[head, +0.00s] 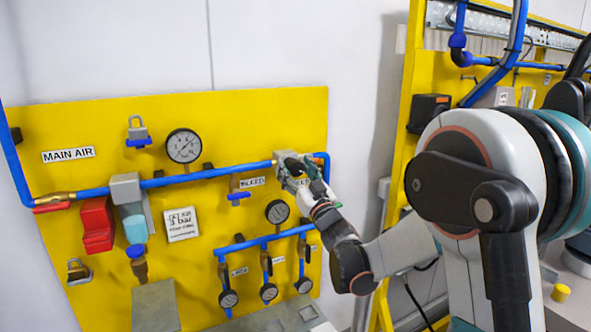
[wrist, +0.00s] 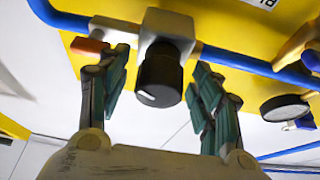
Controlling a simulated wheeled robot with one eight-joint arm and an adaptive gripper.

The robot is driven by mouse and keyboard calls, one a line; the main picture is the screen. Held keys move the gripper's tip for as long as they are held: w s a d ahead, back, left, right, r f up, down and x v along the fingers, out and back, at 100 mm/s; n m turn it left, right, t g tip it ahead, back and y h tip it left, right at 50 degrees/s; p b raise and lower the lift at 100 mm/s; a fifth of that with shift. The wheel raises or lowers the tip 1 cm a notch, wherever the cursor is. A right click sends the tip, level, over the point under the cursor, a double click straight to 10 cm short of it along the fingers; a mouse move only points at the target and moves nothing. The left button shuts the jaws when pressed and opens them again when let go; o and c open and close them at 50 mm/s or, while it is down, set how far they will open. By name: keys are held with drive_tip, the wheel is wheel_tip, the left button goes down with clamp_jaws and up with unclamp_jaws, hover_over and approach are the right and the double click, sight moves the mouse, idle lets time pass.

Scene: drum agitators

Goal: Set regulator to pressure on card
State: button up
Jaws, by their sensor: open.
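The regulator is a grey block (head: 282,157) in the blue pipe at the right of the yellow panel. In the wrist view its black knob (wrist: 160,78) hangs under the block (wrist: 168,25), with a white mark on its lower left. My gripper (head: 297,168) is open at the regulator. In the wrist view its fingers (wrist: 157,82) stand on either side of the knob, with visible gaps. In the head view my gripper hides the knob. A white card (head: 181,224) on the panel bears bold text including "bar"; its figure is not clear. A large round gauge (head: 184,146) sits above the pipe.
A smaller gauge (head: 277,211) is below the regulator, above a lower blue manifold (head: 262,240) with several small gauges. A red block (head: 97,225) and padlocks (head: 138,132) are farther left. A yellow frame (head: 409,110) stands right, behind my arm.

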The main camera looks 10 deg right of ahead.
drive_tip(key=shift+c, duration=0.6)
drive_tip(key=c, duration=0.9)
drive_tip(key=shift+c, duration=0.2)
drive_tip(key=shift+n, duration=0.5)
drive_tip(key=n+y+b, duration=0.1)
drive_tip(key=n, duration=0.1)
drive_tip(key=shift+d+n+g+y, duration=0.1)
drive_tip(key=shift+n+g+y, duration=0.2)
drive_tip(key=shift+g+y, duration=0.1)
drive_tip(key=shift+n+g+y+b, duration=0.35)
drive_tip(key=shift+n+y, duration=0.1)
drive_tip(key=shift+n, duration=0.75)
drive_tip(key=shift+n+g+y+b, duration=0.35)
drive_tip(key=shift+n+y, duration=0.1)
drive_tip(key=shift+n, duration=0.75)
